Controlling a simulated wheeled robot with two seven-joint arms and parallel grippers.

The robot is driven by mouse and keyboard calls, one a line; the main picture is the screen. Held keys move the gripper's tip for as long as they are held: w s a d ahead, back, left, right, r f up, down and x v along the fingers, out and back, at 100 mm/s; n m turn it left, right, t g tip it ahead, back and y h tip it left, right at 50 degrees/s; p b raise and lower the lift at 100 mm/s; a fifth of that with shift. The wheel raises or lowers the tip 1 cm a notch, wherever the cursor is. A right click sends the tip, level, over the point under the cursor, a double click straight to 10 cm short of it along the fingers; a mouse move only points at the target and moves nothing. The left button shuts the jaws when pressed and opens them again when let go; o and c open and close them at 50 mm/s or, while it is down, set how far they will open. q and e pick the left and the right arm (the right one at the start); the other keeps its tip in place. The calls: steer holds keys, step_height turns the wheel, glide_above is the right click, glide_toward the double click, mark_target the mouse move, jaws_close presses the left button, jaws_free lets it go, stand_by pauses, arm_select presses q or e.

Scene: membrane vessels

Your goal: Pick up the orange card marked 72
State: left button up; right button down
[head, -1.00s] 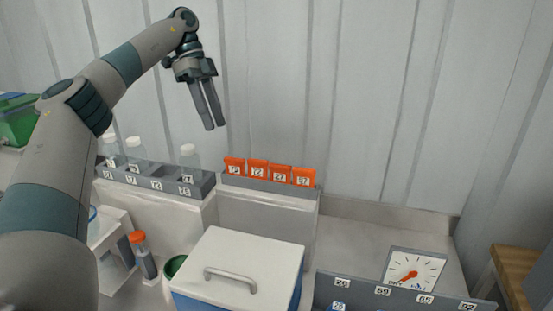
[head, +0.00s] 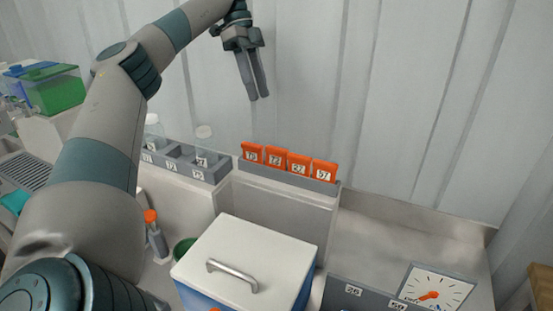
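The orange card marked 72 (head: 276,156) stands upright in a grey rack (head: 262,175) on a pale ledge against the wall. It is second from the left in a row of orange cards. To its left is a card (head: 252,152) whose label looks like 75. To its right are cards marked 27 (head: 299,163) and 57 (head: 324,170). My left gripper (head: 258,98) is above the row, fingers pointing down, with a narrow gap between them and nothing held. It is clear of the cards. My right gripper is not in view.
A grey rack with bottles (head: 205,142) stands left of the cards. In front are a white-lidded box (head: 247,255) with a handle, an orange-capped tube (head: 154,232) and a green cup (head: 184,248). A dial (head: 437,290) stands at lower right. The ledge right of the cards is clear.

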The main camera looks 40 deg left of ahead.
arm_select(q)
steer(key=f, duration=0.2)
steer(key=b, duration=0.4)
glide_toward(276, 147)
steer(key=x, duration=0.3)
steer(key=shift+s+x, duration=0.1)
steer(key=shift+x, duration=0.6)
steer(key=shift+s+x, duration=0.15)
steer(key=shift+x, duration=0.6)
steer(key=shift+d+f+p, duration=0.15)
steer(key=shift+f+p, duration=0.2)
steer(key=shift+p, duration=0.3)
steer(key=p+x, duration=0.1)
steer(key=x, duration=0.2)
steer(key=shift+w+p, duration=0.15)
steer(key=shift+p, duration=0.2)
steer(key=shift+d+f, duration=0.3)
steer(key=shift+f, duration=0.35)
